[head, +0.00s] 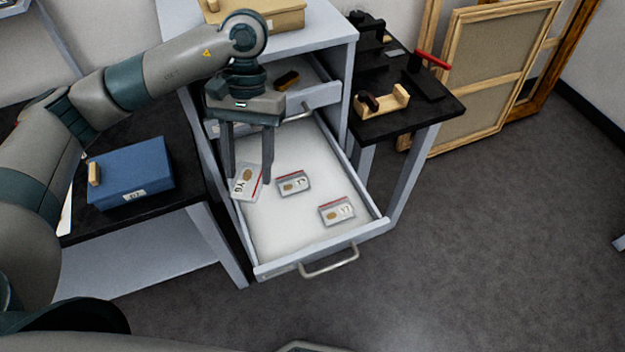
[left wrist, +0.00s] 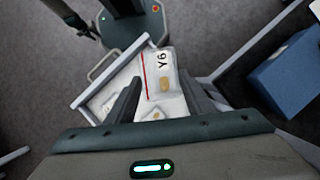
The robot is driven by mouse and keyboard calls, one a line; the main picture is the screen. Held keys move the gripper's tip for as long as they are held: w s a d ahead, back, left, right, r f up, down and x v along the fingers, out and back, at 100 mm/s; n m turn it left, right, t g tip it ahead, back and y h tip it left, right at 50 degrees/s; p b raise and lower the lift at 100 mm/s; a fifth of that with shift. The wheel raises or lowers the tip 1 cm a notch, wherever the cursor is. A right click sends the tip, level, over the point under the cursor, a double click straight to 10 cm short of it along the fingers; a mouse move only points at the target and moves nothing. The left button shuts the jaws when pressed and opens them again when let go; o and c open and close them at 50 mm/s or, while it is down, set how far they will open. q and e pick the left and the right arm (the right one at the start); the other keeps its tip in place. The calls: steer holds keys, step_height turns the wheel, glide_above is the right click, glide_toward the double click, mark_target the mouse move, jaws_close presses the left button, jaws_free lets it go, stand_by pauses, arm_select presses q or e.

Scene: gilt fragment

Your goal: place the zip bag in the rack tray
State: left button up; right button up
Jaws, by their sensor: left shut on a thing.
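My left gripper (head: 248,178) reaches down over a pulled-out white-floored tray (head: 285,235) of the grey rack. Its fingers are shut on a clear zip bag (head: 245,188) with a red seal strip, a "Y6" label and a tan piece inside. The bag hangs tilted by the tray's left wall; I cannot tell whether it touches the floor. The left wrist view shows this bag (left wrist: 161,80) between the fingers (left wrist: 160,98). Two similar bags lie flat in the tray, one near the middle (head: 294,183), one at front right (head: 337,211). My right gripper is not in view.
An upper drawer (head: 318,96) holding a dark brown block stands partly open behind. A blue box (head: 131,172) sits on the black table at left. A black side table (head: 425,105) holds a wooden cradle. The tray's front floor is clear.

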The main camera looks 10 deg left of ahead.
arm_select(q)
steer(key=shift+d, duration=0.2)
stand_by(0.3)
steer(key=shift+s+d+f+n, duration=0.15)
steer(key=shift+f+n, duration=0.25)
steer(key=shift+f, duration=0.05)
steer(key=s+d+f+n+t+h, duration=0.1)
steer(key=s+f+n+t+h, duration=0.1)
steer(key=n, duration=1)
steer(key=s+d+f+n+t+h, duration=0.1)
steer(key=s+f+n+t, duration=0.2)
steer(key=n, duration=0.9)
steer(key=shift+d+f+t+h, duration=0.4)
steer(key=shift+f+t, duration=0.35)
steer(key=shift+t, duration=0.35)
steer(key=shift+s, duration=0.1)
